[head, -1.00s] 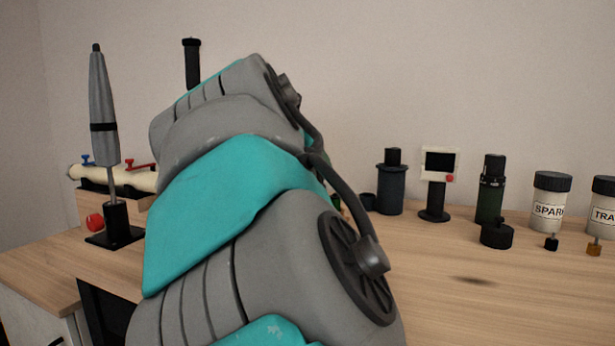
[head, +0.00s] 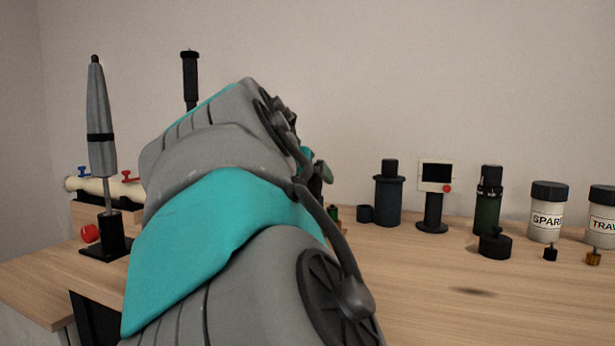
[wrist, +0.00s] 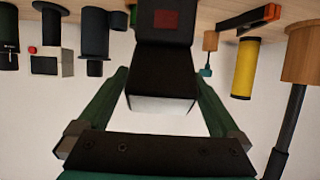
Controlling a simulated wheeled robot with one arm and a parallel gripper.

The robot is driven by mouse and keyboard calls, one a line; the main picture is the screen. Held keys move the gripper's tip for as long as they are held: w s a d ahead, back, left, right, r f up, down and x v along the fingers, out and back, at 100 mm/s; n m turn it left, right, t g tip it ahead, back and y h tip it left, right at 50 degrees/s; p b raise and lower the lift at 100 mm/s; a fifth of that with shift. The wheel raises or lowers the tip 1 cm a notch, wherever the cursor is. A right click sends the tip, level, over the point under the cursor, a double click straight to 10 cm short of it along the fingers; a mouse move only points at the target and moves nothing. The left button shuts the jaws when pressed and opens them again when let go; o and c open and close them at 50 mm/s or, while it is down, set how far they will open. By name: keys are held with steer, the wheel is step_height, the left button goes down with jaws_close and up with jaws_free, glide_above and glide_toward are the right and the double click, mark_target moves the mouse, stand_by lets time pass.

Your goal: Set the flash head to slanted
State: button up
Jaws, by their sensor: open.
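The flash shows in the wrist view, which looks upside down with the tabletop along the top. Its head is a black box (wrist: 160,72) with a white face, and a black body (wrist: 165,22) with a dark red panel joins it on the tabletop side. I cannot tell the head's exact angle. My gripper (wrist: 160,80) is open, with one green finger on each side of the flash head. No clear contact shows between fingers and head. In the head view my arm hides the flash and most of the gripper.
A grey furled umbrella (head: 101,120) stands at left near a cream tube (head: 95,187) with red and blue taps. Dark cylinders (head: 388,195), a small screen on a stand (head: 436,180) and a SPARE jar (head: 546,215) line the back. A yellow cylinder (wrist: 245,68) shows in the wrist view.

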steer(key=shift+r, duration=0.15)
steer(key=p, duration=0.1)
steer(key=g+p, duration=0.1)
steer(key=p, duration=0.1)
steer(key=shift+w+r+g, duration=0.3)
steer(key=p, duration=0.1)
steer(key=g+p, duration=0.1)
steer(key=p, duration=0.1)
steer(key=shift+w+d+g+y, duration=0.1)
steer(key=shift+w+g+y, duration=0.2)
steer(key=shift+y, duration=0.1)
steer(key=g+p, duration=0.1)
steer(key=p, duration=0.2)
steer(key=w+g+p, duration=0.1)
steer(key=g+p, duration=0.1)
steer(key=shift+d+f+g+y+p, duration=0.15)
steer(key=shift+g+y+p, duration=0.15)
steer(key=shift+y+p, duration=0.1)
steer(key=shift+w+f+g+p, duration=0.15)
steer(key=shift+g+p, duration=0.55)
steer(key=shift+p, duration=0.4)
steer(key=shift+w+d+f+g+y+p, duration=0.1)
steer(key=shift+w+g+y+p, duration=0.05)
steer(key=shift+g+y+p, duration=0.2)
